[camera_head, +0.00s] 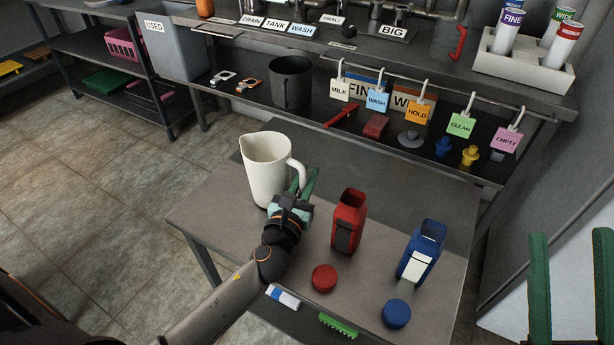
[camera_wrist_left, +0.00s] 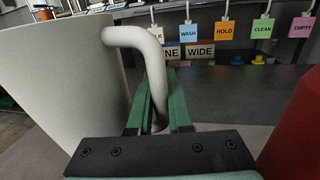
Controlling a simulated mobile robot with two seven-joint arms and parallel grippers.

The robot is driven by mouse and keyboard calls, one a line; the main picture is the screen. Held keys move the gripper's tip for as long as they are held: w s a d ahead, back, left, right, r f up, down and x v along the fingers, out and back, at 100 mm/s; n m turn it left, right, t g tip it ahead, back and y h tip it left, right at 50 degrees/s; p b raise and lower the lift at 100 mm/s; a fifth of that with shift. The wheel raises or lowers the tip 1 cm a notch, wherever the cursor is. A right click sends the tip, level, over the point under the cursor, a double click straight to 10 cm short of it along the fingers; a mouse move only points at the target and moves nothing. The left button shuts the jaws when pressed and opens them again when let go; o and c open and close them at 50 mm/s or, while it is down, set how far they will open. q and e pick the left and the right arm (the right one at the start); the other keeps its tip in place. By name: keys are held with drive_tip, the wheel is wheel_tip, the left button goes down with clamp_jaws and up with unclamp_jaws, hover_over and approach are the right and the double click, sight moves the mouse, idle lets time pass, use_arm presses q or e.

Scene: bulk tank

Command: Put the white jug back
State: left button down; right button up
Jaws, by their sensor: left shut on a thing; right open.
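The white jug (camera_head: 265,165) stands upright at the back left of the grey table (camera_head: 210,210), with its handle to the right. My left gripper (camera_head: 306,184) is shut on the jug's handle. In the left wrist view the white jug (camera_wrist_left: 60,85) fills the left side, and the green fingers of the left gripper (camera_wrist_left: 160,105) lie on both sides of the handle. I cannot tell whether the jug's base touches the table. My right gripper (camera_head: 570,285) shows its two green fingers wide apart and empty at the lower right.
A red bottle (camera_head: 348,222) and a blue bottle (camera_head: 420,252) stand open on the table, with a red cap (camera_head: 324,278) and a blue cap (camera_head: 396,313) in front. A dark grey jug (camera_head: 290,82) stands on the shelf behind. Coloured tags (camera_head: 418,112) hang from a rail.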

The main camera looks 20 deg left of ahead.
use_arm(q)
drive_tip(key=c, duration=0.8)
unclamp_jaws()
drive_tip(key=shift+f, duration=0.1)
drive_tip(key=shift+c, duration=0.2)
drive_tip(key=shift+r, duration=0.25)
drive_tip(key=s, duration=0.3)
drive_tip(key=s+d, duration=0.1)
drive_tip(key=s, duration=0.6)
drive_tip(key=shift+s+d+f, duration=0.2)
drive_tip(key=shift+s+f, duration=0.1)
drive_tip(key=shift+s, duration=0.1)
drive_tip(key=shift+s+d+r, duration=0.1)
drive_tip(key=shift+s, duration=0.5)
